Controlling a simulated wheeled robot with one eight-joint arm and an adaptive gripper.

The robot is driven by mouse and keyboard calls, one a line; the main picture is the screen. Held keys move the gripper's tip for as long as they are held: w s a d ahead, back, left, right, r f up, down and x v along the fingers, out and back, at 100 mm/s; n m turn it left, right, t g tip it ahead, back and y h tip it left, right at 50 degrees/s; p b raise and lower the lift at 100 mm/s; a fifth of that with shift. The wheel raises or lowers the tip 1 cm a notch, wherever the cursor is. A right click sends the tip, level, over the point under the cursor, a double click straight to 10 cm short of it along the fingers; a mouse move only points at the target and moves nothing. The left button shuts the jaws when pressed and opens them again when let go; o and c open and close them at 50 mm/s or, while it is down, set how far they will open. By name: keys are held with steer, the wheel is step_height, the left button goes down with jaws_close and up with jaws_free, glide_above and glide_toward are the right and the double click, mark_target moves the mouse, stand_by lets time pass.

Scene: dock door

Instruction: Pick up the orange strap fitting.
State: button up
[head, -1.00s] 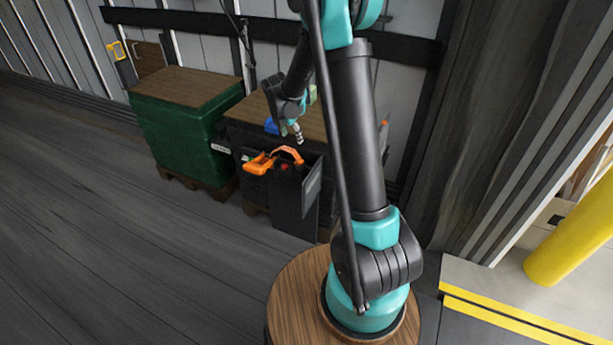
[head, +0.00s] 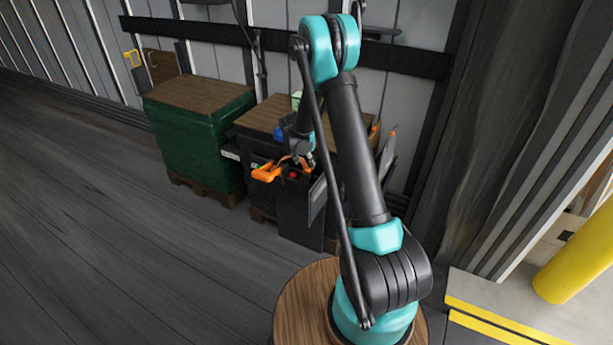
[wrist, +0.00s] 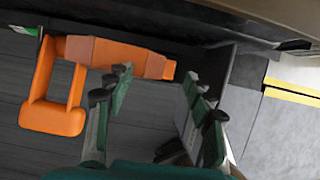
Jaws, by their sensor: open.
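The orange strap fitting (wrist: 102,53) fills the upper left of the wrist view, with a wide open loop at its left end and a narrow tip to the right. In the head view the fitting (head: 267,172) shows at the front of the dark stand, partly hidden by my gripper (head: 303,161). In the wrist view my gripper (wrist: 158,84) is open with nothing held. Its left finger overlaps the fitting's body, and the tip shows between the two fingers. I cannot tell whether they touch.
A black open bin (head: 298,212) stands under the gripper, with a small red thing at its top. A green wood-topped crate (head: 195,145) is to the left. A blue thing (head: 279,133) sits behind the gripper. Grey floor (head: 110,240) is clear at left; a yellow post (head: 580,250) stands right.

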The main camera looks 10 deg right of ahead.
mark_target(307, 169)
steer(key=shift+s+x, duration=0.15)
steer(key=shift+x, duration=1.3)
steer(key=shift+s+x, duration=0.15)
steer(key=shift+x, duration=1.3)
jaws_close()
steer(key=shift+r, duration=0.1)
